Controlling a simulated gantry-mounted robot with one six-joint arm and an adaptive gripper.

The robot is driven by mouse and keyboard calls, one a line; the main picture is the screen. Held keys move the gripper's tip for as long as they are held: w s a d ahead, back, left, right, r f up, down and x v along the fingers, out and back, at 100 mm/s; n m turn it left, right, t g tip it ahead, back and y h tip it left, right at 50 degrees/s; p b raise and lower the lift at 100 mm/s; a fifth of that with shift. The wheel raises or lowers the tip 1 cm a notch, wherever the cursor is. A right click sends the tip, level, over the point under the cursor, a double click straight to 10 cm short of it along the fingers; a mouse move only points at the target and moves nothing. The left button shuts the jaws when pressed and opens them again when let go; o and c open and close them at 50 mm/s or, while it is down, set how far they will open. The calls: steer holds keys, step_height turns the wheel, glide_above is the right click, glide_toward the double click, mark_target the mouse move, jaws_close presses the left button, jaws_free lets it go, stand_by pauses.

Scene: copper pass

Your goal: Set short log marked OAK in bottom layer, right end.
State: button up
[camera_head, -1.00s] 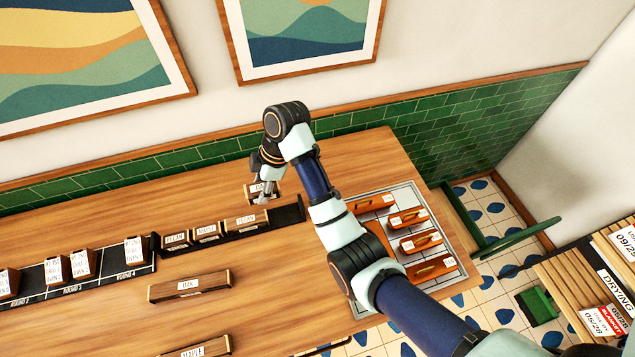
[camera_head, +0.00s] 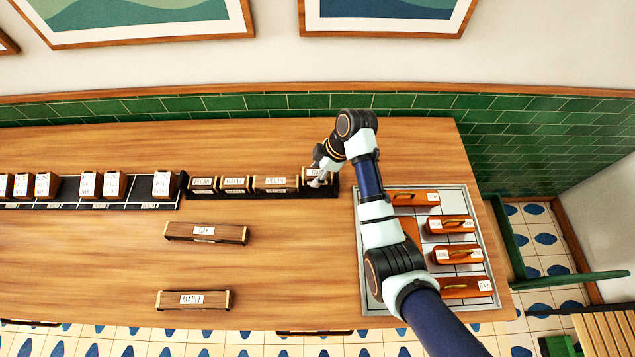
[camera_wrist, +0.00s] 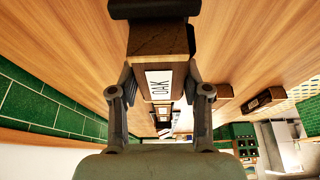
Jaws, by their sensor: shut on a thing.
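The short log marked OAK (camera_head: 312,172) is in my gripper (camera_head: 318,181), at the right end of the black rack (camera_head: 331,192). In the wrist view the log's OAK label (camera_wrist: 159,84) shows between the two fingers of my gripper (camera_wrist: 160,95), which is shut on its sides. The log lines up with the row. I cannot tell whether it rests on the rack floor or is just above it. To its left in the rack are short logs marked PECAN (camera_head: 203,184) and MAPLE (camera_head: 235,185), then a longer PECAN log (camera_head: 275,184).
A long log marked OAK (camera_head: 205,233) and one marked MAPLE (camera_head: 193,299) lie on the open table. A tray (camera_head: 369,300) with several orange handled blocks stands right, partly under my arm. Labelled blocks (camera_head: 90,184) stand on a black strip at left. The tiled wall is behind.

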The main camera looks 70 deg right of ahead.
steer(key=shift+f+b, duration=0.35)
steer(key=shift+f, duration=2)
steer(key=shift+f, duration=0.15)
steer(key=o, duration=1.2)
steer(key=p+v, duration=0.1)
steer(key=v, duration=1.1)
steer(key=shift+s+d+p, duration=0.1)
steer(key=shift+p, duration=0.3)
